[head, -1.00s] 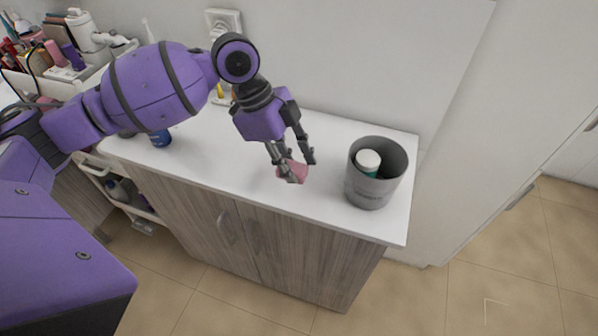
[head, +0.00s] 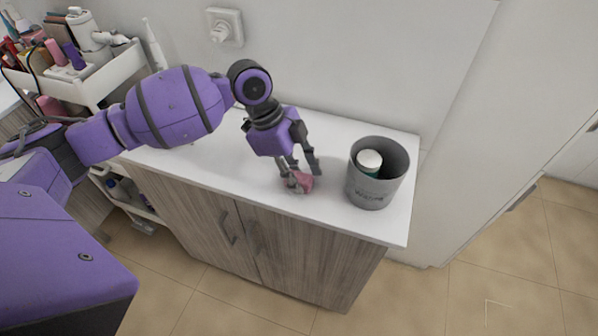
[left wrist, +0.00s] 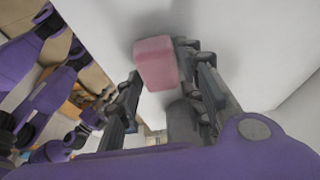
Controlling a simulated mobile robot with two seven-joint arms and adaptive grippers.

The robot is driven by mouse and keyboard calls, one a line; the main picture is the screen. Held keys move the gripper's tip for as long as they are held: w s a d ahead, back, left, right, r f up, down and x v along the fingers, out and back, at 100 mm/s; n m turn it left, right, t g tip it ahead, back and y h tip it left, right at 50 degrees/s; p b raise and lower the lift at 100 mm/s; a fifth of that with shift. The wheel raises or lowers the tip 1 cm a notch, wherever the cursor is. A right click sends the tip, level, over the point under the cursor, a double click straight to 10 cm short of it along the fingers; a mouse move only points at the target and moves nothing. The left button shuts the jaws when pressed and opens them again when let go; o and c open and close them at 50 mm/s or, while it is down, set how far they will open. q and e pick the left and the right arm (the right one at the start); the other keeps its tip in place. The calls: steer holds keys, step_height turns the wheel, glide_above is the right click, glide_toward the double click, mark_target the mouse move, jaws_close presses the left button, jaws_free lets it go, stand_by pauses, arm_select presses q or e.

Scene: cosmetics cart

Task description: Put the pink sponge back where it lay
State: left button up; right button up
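The pink sponge (head: 304,183) is between the fingers of my left gripper (head: 303,175), at or just above the white countertop (head: 235,168). I cannot tell whether it touches the surface. In the left wrist view the sponge (left wrist: 155,64) is a rounded block at the fingertips, against the right finger and close to the left one. The left gripper (left wrist: 157,62) appears shut on it. Its fingers hide part of the sponge in the head view.
A grey bin (head: 370,192) holding a white-capped jar (head: 369,161) stands just right of the gripper. A white cart (head: 98,88) with several cosmetics stands at the far left. A wall socket (head: 224,27) is behind. The counter's front middle is clear.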

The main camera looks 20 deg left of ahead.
arm_select(q)
steer(key=shift+o, duration=1.3)
steer(key=shift+r, duration=0.1)
steer(key=v, duration=1.2)
